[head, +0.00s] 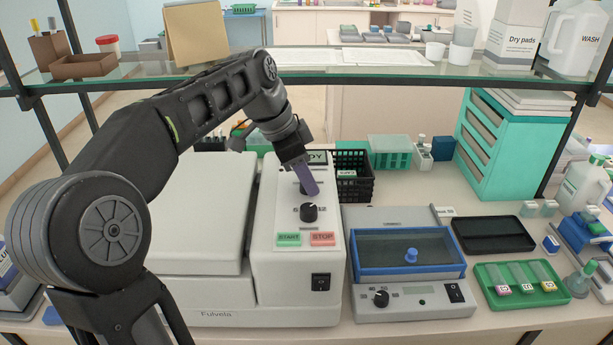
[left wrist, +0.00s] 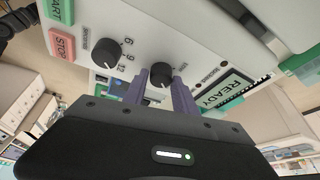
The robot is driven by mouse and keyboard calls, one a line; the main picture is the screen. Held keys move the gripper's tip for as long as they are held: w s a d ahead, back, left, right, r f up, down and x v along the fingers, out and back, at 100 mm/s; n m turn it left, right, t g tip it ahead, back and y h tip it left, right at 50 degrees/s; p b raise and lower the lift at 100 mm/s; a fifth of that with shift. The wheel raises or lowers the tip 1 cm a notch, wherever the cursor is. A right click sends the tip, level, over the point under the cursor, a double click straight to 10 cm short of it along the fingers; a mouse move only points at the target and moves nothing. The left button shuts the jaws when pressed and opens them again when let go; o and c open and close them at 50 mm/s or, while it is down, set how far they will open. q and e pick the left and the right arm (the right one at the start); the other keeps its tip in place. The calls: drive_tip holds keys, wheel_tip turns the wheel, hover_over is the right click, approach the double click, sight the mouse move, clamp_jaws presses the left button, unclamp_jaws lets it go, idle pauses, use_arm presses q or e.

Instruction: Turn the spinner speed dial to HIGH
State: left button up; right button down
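The white spinner (head: 265,262) stands on the bench with a sloped control panel. Its upper black dial (left wrist: 160,74) sits near the READY display (left wrist: 226,90) in the left wrist view. The purple fingers of my left gripper (left wrist: 162,88) lie on both sides of this dial, with no clear gap. In the head view my left gripper (head: 308,184) comes down over the dial and hides most of it. A lower black dial (head: 309,211), marked with numbers such as 6 and 12, is free. The upper dial's pointer setting is not readable. My right gripper is not in view.
Green START (head: 289,239) and red STOP (head: 322,239) buttons lie below the dials. A blue-framed device (head: 408,252) with its own small dial stands to the right. A black basket (head: 352,172) is behind the panel. A glass shelf (head: 400,71) spans above the bench.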

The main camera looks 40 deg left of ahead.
sight(299, 194)
use_arm(q)
drive_tip(key=o, duration=0.3)
drive_tip(key=shift+o, duration=0.2)
drive_tip(key=shift+s+a+r, duration=0.1)
drive_tip(key=shift+r, duration=0.2)
drive_tip(key=v, duration=0.3)
drive_tip(key=shift+s+r, duration=0.1)
drive_tip(key=shift+r, duration=0.25)
drive_tip(key=p+v, duration=0.2)
drive_tip(key=v, duration=0.1)
drive_tip(key=shift+s+a+r, duration=0.1)
drive_tip(key=shift+a+r, duration=0.05)
drive_tip(key=shift+r, duration=0.1)
drive_tip(key=shift+f, duration=0.1)
